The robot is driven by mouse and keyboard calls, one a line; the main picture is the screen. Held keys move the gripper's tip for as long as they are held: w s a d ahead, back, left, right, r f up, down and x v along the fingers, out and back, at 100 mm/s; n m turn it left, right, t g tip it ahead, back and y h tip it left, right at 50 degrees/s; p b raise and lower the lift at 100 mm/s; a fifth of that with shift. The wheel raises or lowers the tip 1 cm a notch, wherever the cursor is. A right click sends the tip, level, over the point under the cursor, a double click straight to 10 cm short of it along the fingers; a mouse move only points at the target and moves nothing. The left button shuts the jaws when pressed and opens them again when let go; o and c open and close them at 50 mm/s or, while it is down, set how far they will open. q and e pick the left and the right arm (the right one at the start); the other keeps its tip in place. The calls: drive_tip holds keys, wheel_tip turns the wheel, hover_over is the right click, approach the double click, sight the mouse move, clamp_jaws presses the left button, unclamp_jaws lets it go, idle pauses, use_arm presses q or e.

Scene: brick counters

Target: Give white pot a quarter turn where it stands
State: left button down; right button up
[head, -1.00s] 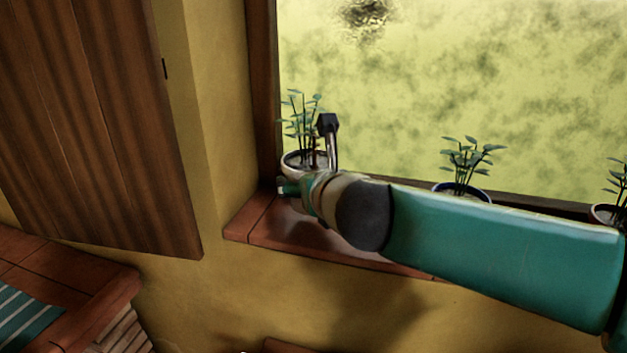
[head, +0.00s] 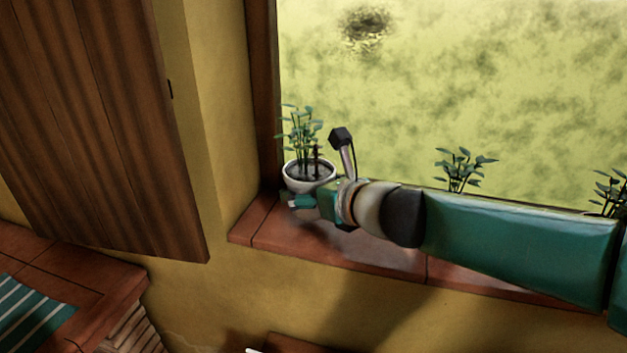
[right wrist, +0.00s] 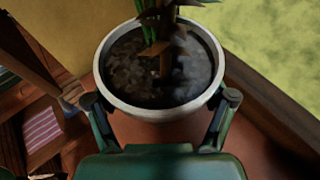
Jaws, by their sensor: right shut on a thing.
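The white pot (head: 297,184) holds dark soil and a leafy green plant. It stands upright at the left end of the brick window sill, near the window frame. My right gripper (head: 298,201) reaches it from the front and right and is shut on it. In the right wrist view the pot's white rim (right wrist: 160,112) sits between the two fingers of my right gripper (right wrist: 161,101), one finger on each side. The pot's lower part is hidden by the gripper in the head view. My left gripper is not in view.
Two other potted plants stand farther right on the sill, one in the middle (head: 462,170) and one at the right edge (head: 612,190); my arm hides their pots. A wooden shutter (head: 100,130) hangs at left. A brick counter (head: 100,270) with a striped cloth (head: 30,315) is lower left.

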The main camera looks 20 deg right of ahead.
drive_tip(key=shift+r+n+g+y+p, duration=0.2)
drive_tip(key=shift+n+g+y+p, duration=0.4)
drive_tip(key=shift+n+y+p, duration=1.15)
drive_tip(key=shift+f+m+h+b, duration=0.25)
drive_tip(key=shift+f+m+b, duration=0.2)
drive_tip(key=shift+f+b, duration=0.8)
drive_tip(key=shift+f, duration=0.25)
drive_tip(key=o, duration=1.6)
drive_tip(key=shift+f, duration=0.1)
